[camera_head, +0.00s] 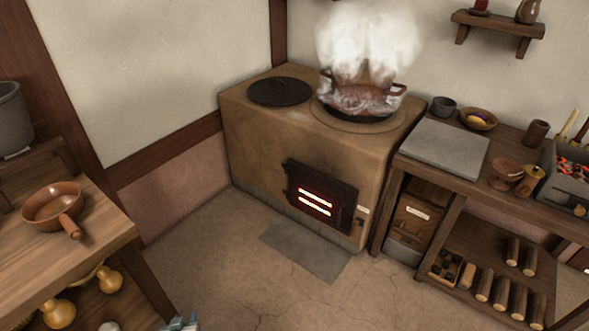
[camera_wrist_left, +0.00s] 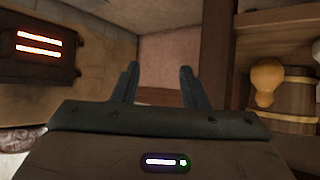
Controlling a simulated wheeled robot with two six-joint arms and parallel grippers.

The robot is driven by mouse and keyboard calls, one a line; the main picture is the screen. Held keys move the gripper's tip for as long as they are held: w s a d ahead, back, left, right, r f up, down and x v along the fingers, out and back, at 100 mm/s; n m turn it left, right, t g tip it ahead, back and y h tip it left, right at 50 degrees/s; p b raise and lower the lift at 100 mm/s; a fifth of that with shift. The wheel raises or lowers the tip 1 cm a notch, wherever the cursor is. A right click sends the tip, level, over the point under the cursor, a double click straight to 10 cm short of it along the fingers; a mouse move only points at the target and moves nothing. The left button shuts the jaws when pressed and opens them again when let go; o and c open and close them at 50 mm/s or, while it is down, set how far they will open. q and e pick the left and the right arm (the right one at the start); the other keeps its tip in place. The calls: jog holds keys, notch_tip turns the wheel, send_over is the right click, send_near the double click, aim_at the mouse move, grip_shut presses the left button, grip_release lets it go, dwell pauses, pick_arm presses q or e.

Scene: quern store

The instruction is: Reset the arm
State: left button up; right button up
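My left gripper (camera_head: 178,323) shows only as a small grey tip at the bottom edge of the head view, low in front of the wooden table at the left. In the left wrist view my left gripper (camera_wrist_left: 160,84) has its two dark fingers apart, with nothing between them. Beyond the fingers is a pinkish wall and floor. My right gripper is in neither view.
A clay stove (camera_head: 270,135) with a glowing firebox door (camera_head: 320,196) and a steaming pot (camera_head: 362,98) stands at the back. A wooden table (camera_head: 110,236) at left holds a brown pan (camera_head: 54,205). A workbench (camera_head: 452,180) stands right. The middle floor is clear.

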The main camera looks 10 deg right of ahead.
pick_arm(q)
jog(key=s+a+f+g+p, duration=0.2)
jog(key=s+f+g+p, duration=0.1)
jog(key=s, duration=1)
jog(key=s+a+f+g+p, duration=0.3)
jog(key=s+f+p, duration=0.1)
jog(key=s, duration=0.9)
jog(key=s+a+f+g+y+p, duration=0.1)
jog(key=s+a+f+g+p, duration=0.2)
jog(key=s, duration=1)
jog(key=shift+f+m+g, duration=0.3)
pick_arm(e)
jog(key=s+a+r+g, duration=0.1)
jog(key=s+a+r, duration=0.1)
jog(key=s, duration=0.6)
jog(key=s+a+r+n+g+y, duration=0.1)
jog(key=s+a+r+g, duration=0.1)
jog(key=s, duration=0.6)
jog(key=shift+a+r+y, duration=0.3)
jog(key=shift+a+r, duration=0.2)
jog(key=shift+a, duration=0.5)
